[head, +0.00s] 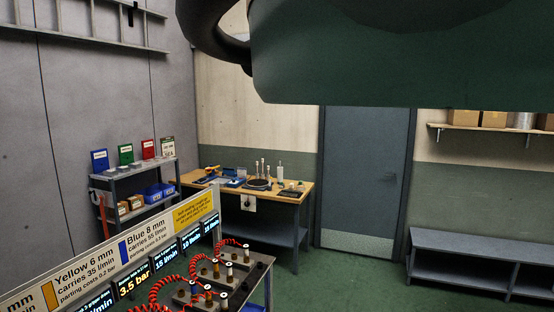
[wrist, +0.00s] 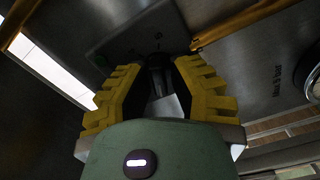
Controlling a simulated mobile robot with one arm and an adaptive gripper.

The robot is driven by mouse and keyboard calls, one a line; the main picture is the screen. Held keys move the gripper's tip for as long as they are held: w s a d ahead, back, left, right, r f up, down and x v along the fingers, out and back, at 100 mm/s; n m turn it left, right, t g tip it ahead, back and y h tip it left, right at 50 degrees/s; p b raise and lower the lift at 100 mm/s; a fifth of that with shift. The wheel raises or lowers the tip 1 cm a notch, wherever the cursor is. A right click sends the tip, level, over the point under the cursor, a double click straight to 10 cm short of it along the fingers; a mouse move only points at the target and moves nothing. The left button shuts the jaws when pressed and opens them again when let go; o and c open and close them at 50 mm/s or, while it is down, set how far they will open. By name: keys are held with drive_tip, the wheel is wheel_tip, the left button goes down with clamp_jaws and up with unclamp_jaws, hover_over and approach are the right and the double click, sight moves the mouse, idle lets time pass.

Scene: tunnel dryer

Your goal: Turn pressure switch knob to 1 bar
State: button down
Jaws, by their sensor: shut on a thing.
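In the wrist view, my gripper (wrist: 160,80) reaches up with its two yellow ridged fingers towards a dark grey plate or box. The fingers are closed on a small dark knob (wrist: 157,62) between their tips. The knob sits on the face of the grey box (wrist: 125,32), which I take for the pressure switch. The fingers partly hide the knob, and its pointer and scale cannot be read. In the head view neither the knob nor my gripper shows.
A round gauge (wrist: 315,85) is cut off at the wrist view's right edge, near small "Max 8 bar" lettering. The head view shows a workbench (head: 300,192), a grey door (head: 365,180), a bench (head: 470,250) and a hose table (head: 258,268).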

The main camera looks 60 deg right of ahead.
drive_tip(key=n+p, duration=0.2)
drive_tip(key=n, duration=0.3)
drive_tip(key=shift+f+n, duration=0.1)
drive_tip(key=shift+n, duration=0.2)
drive_tip(key=shift+f+n+p, duration=0.2)
drive_tip(key=shift+n+p, duration=1.1)
drive_tip(key=shift+n, duration=1)
drive_tip(key=c, duration=1)
unclamp_jaws()
drive_tip(key=v, duration=1.2)
